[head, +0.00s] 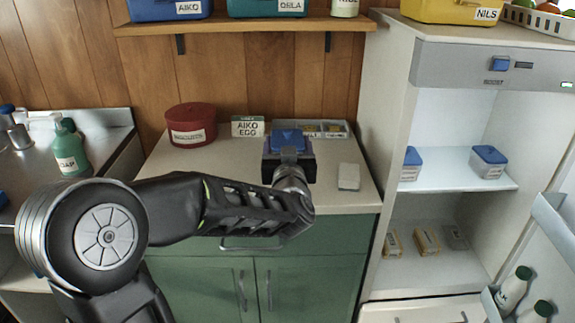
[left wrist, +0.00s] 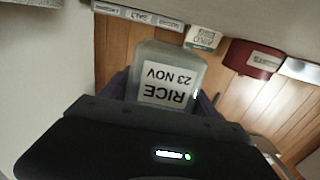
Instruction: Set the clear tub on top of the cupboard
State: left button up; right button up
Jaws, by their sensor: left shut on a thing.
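My left gripper (head: 289,165) is shut on the clear tub and is in front of it in the head view. The tub's blue lid (head: 288,140) shows above the gripper there. In the left wrist view the clear tub (left wrist: 170,68) has a label reading RICE 23 NOV and appears upside down in the picture. The cupboard (head: 200,266) is green with a pale top, and the tub is over that top in the head view. I cannot tell whether the tub touches it. My right gripper is not in view.
A wall shelf (head: 250,26) hangs above. The open fridge (head: 448,176) stands at the right. The top's front left is clear.

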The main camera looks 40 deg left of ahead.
pick_arm(q)
jog(key=shift+f, duration=0.15)
jog(key=shift+f+b, duration=0.4)
jog(key=shift+f, duration=1.4)
jog(key=shift+f, duration=0.15)
jog(key=o, duration=1.6)
